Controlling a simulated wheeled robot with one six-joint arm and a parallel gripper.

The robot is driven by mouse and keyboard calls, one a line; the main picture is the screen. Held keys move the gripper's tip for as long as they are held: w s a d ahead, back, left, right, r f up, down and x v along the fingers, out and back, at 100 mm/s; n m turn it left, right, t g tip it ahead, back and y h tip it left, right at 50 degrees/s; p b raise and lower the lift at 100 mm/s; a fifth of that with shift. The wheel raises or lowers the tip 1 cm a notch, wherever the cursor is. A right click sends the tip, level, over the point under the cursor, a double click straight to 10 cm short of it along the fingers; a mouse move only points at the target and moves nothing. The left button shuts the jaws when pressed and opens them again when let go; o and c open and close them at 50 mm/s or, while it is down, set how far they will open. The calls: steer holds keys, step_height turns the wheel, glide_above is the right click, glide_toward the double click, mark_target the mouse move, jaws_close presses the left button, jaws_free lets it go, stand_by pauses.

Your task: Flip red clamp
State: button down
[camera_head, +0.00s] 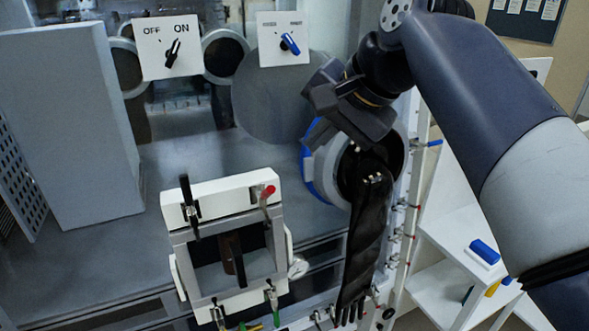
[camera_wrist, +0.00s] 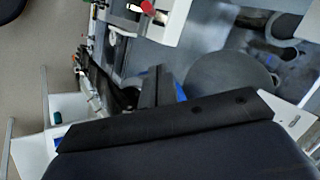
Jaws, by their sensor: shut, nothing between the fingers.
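The red clamp (camera_head: 268,191) has a red-tipped handle on a metal arm. It sits at the upper right corner of the white and grey frame (camera_head: 215,195) in the head view. Its red tip also shows at the top edge of the wrist view (camera_wrist: 147,7). My gripper (camera_head: 362,125) is shut and empty, up and to the right of the clamp and apart from it. It is over the round blue-edged glove port in the head view. My gripper (camera_wrist: 156,86) also shows in the wrist view, below the red tip.
A black glove (camera_head: 367,240) hangs from the glove port (camera_head: 318,170), right of the frame. A black-handled clamp (camera_head: 188,200) is at the frame's upper left. Two switch plates (camera_head: 167,48) are behind. White shelves (camera_head: 450,235) are at the right. A grey box (camera_head: 75,125) stands left.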

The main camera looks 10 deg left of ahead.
mark_target(266, 193)
steer(key=a+f, duration=0.5)
steer(key=f, duration=0.2)
steer(key=shift+a+f+p, duration=0.2)
steer(key=shift+a+p, duration=0.1)
steer(key=shift+p, duration=0.15)
steer(key=shift+s+d+f+b, duration=0.15)
steer(key=shift+f+b, duration=0.1)
steer(key=shift+b, duration=0.5)
